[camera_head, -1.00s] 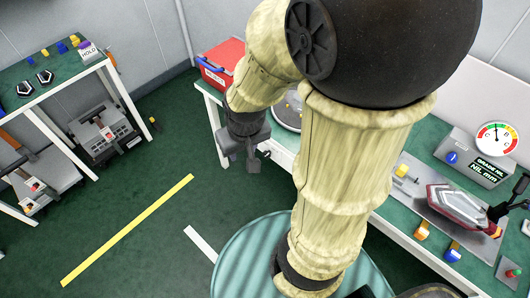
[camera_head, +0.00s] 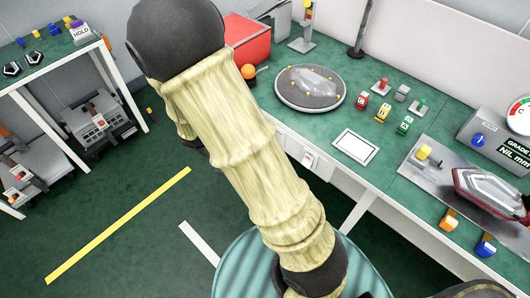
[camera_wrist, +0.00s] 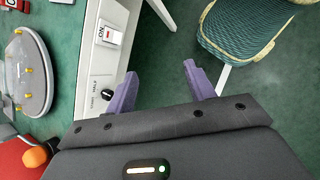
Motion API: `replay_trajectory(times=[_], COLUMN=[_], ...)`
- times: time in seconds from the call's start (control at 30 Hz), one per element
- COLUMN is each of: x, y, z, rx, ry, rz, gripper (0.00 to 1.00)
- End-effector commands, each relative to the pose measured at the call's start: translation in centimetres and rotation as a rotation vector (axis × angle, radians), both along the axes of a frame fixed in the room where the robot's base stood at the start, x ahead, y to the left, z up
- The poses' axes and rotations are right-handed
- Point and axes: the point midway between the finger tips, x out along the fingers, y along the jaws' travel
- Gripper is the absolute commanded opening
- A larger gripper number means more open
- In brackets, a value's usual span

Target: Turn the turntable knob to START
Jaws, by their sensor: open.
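The turntable (camera_head: 310,88) is a round grey disc with yellow pegs and a grey piece on it, on the green bench top. It also shows at the left of the wrist view (camera_wrist: 27,75). In the wrist view, a small black knob (camera_wrist: 106,93) with a pale pointer mark sits on the bench's white front panel. Small lettering stands beside it, too fine to read surely. My gripper (camera_wrist: 160,70) is open and empty, its purple fingers pointing up the picture. The left finger is just right of the knob; contact cannot be told. In the head view my arm hides the gripper.
A red-and-white ON switch (camera_wrist: 108,35) is on the same panel. An orange ball-shaped thing (camera_head: 248,71) and a red box (camera_head: 245,42) stand by the turntable. Small coloured blocks (camera_head: 383,112) are to its right. A patterned chair (camera_wrist: 245,30) shows at upper right in the wrist view.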

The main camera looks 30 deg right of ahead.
Motion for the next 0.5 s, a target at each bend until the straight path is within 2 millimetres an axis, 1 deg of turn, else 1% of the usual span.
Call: replay_trajectory(times=[0.03, 0.1, 0.17, 0.3, 0.4, 0.5], x=[0.5, 1.4, 2.3, 5.1, 7.4, 9.5], y=[-0.1, -0.5, -0.7, -0.6, 0.3, 1.7], z=[-3.4, -5.6, -7.4, -11.2, -13.6, -15.3], rx=[-0.069, -0.170, -0.261, -0.488, -0.660, -0.816], ry=[0.050, 0.111, 0.157, 0.248, 0.295, 0.324], rz=[0.074, 0.172, 0.257, 0.457, 0.599, 0.718], gripper=[0.54, 0.54, 0.54, 0.54, 0.54, 0.54])
